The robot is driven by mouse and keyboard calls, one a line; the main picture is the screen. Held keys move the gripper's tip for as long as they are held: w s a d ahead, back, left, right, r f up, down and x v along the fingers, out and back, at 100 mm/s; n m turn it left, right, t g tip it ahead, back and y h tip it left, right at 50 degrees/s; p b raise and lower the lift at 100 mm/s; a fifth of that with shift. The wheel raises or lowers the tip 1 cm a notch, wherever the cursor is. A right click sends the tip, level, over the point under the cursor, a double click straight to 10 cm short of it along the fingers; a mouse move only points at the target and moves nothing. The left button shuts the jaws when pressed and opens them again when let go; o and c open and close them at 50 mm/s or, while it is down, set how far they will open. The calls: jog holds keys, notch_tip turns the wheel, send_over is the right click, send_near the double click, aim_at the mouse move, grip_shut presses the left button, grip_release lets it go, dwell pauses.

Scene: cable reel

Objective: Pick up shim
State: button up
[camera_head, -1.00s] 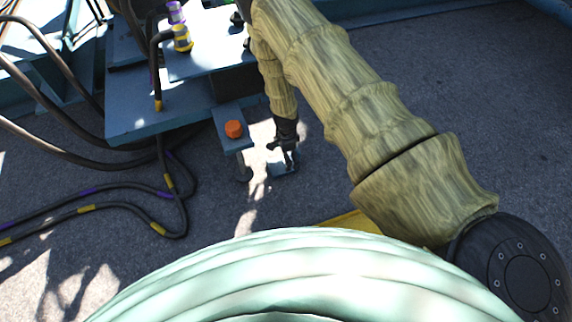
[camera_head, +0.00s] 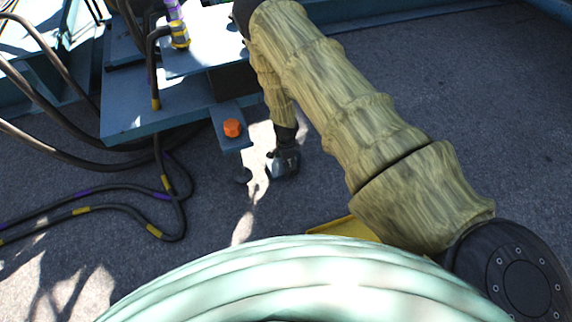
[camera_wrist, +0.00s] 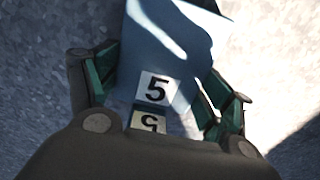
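A blue-grey plate with a white label marked 5 lies between and beyond my fingers in the wrist view; I take this plate as the shim (camera_wrist: 165,52). A second, yellowish tag (camera_wrist: 150,122) with an upside-down 5 shows just below the white label, partly hidden by my gripper's body. My gripper (camera_wrist: 160,75) is open, with one green-padded finger on each side of the labels. I cannot tell whether the fingers touch the plate. In the head view my gripper (camera_head: 284,162) is low near the ground and hides most of what is under it.
A blue metal stand (camera_head: 150,124) with a small bracket and an orange knob (camera_head: 232,128) is just left of my gripper. Dark cables (camera_head: 120,207) with yellow and purple bands lie on the ground at left. The grey ground (camera_head: 440,90) at right is clear.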

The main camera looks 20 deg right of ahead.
jog(key=c, duration=0.7)
jog(key=shift+c, duration=0.4)
jog(key=shift+r, duration=0.15)
